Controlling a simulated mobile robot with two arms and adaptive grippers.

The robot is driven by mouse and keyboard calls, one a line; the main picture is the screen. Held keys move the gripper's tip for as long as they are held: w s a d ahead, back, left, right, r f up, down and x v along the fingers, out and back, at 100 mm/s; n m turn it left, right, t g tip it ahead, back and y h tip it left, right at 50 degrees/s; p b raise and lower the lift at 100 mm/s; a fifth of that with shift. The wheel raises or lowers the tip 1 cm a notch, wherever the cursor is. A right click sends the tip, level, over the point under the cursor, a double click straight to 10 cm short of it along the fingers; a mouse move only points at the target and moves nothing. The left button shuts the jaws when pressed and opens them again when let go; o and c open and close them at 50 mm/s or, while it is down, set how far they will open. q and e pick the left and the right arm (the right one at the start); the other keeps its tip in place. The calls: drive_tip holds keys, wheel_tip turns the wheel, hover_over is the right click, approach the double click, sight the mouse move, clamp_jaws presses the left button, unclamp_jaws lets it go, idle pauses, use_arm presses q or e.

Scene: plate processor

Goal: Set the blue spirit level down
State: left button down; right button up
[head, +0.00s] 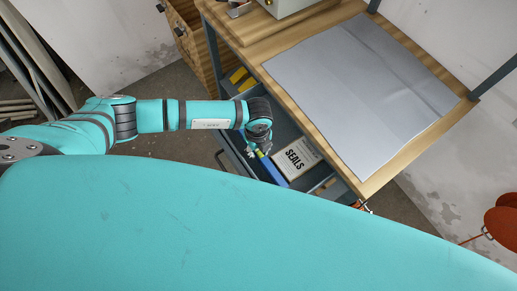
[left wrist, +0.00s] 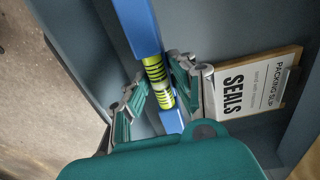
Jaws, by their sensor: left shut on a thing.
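The blue spirit level (left wrist: 139,25) has a yellow-green vial window and lies between the fingers of my left gripper (left wrist: 155,92) in the left wrist view. My left gripper is shut on it around the vial part. In the head view the level (head: 272,170) shows as a blue strip below my left gripper (head: 257,152), inside the open drawer (head: 234,158). I cannot tell whether the level touches the drawer floor. My right gripper is not in view.
A box marked SEALS (head: 296,159) lies in the drawer, right of the level. Yellow items (head: 240,79) lie at the drawer's far end. The wooden table (head: 256,52) with a grey sheet (head: 360,85) stands above the drawer.

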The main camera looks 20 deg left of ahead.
use_arm(q)
drive_tip(key=shift+f, duration=0.8)
drive_tip(key=shift+f, duration=0.2)
drive_tip(key=c, duration=1.1)
unclamp_jaws()
